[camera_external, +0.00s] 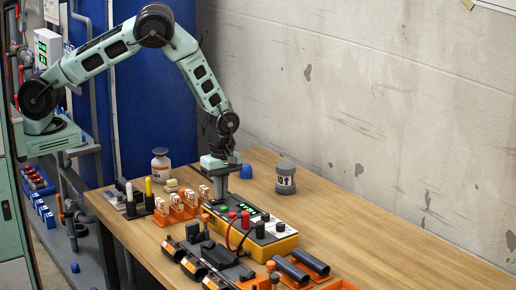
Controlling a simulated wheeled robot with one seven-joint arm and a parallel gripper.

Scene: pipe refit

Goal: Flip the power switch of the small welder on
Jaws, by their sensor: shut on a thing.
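The small welder (284,247) is a yellow box with a dark top on the wooden table. Its top has a lit green display, red, green and black knobs, and red and black leads. My gripper (221,197) points straight down at the welder's back left corner. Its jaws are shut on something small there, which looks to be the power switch. The fingers hide the switch, so its position cannot be told.
Orange holders (181,209) with small parts stand left of the welder. Dark pipe pieces (291,271) lie in orange cradles in front. The table's right side is clear.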

